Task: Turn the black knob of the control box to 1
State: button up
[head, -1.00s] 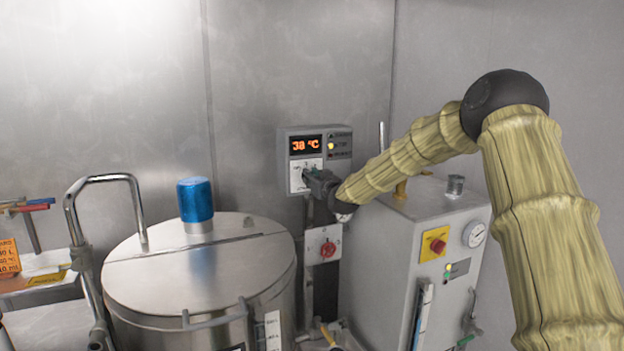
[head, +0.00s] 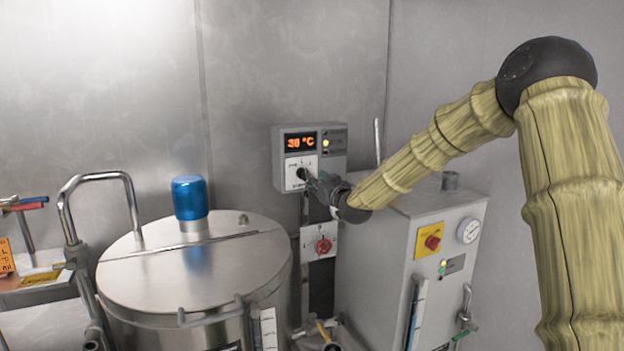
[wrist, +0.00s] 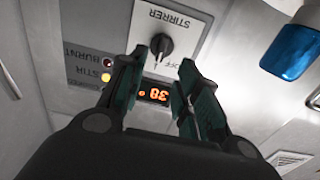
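The control box (head: 282,160) is a grey box on the metal wall with an orange lit display and a white plate. Its black knob (head: 303,174) sits on the white plate. The wrist view shows the knob (wrist: 161,45) upside down, under the word STIRRER, with its narrow end toward the OFF label; a 1 mark is not readable. My gripper (head: 316,182) is in front of the box, just right of and below the knob. In the wrist view my gripper (wrist: 162,63) has its two fingers spread apart, with the knob beyond the gap, seemingly untouched.
A red rotary switch (head: 323,245) is on a plate below the box. A steel tank (head: 190,275) with a blue cap (head: 190,198) stands at left. A grey cabinet (head: 385,260) with a red button and gauge stands at right, under my arm.

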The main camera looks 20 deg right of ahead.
jog(key=shift+s, duration=1.9)
